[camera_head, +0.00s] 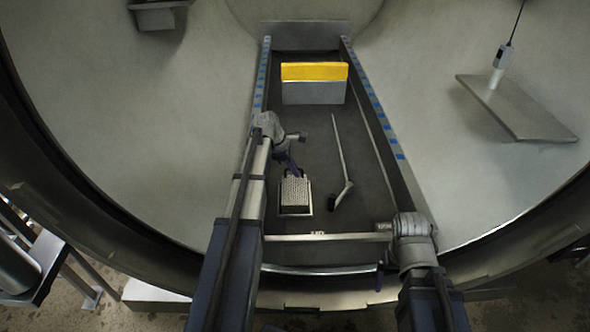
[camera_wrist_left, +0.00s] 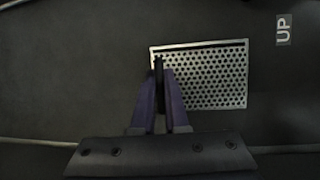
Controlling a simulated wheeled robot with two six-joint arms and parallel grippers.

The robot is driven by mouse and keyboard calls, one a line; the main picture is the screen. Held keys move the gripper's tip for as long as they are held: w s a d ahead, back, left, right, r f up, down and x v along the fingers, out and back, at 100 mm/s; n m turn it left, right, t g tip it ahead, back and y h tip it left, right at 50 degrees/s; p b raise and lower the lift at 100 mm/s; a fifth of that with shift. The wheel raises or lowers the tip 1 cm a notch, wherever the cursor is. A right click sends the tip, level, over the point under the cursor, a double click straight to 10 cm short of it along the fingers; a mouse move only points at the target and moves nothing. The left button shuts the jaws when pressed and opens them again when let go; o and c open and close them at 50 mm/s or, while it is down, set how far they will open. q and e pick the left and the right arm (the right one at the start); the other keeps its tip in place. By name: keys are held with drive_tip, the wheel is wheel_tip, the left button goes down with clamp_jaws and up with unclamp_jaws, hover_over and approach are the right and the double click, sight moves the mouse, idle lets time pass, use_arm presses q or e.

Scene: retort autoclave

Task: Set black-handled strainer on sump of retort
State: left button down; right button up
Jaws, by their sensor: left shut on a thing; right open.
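The strainer is a pale perforated square plate (camera_head: 295,191) with a black handle, on or just over the dark retort floor; any gap beneath is not clear. In the left wrist view, the plate (camera_wrist_left: 210,85) has a pale border, with a dark strip along its far edge. The sump opening is largely hidden under it. My left gripper (camera_head: 290,166) is above the plate; its purple fingers (camera_wrist_left: 161,75) are shut on the upright black handle at the plate's left edge in the wrist view. My right gripper (camera_head: 381,272) is mostly obscured near the front edge, holding nothing visible.
A long-handled tool (camera_head: 342,165) with a black end lies right of the strainer. A yellow-topped grey block (camera_head: 314,82) stands at the back. Side rails (camera_head: 378,115) with blue marks flank the floor. A probe on a plate (camera_head: 515,108) is at right. An UP label (camera_wrist_left: 284,28) is nearby.

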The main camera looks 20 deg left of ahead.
use_arm(q)
drive_tip(key=c, duration=0.8)
unclamp_jaws()
drive_tip(key=shift+c, duration=0.2)
drive_tip(key=p+v, duration=0.7)
drive_tip(key=shift+s+r, duration=0.15)
drive_tip(key=shift+r, duration=0.15)
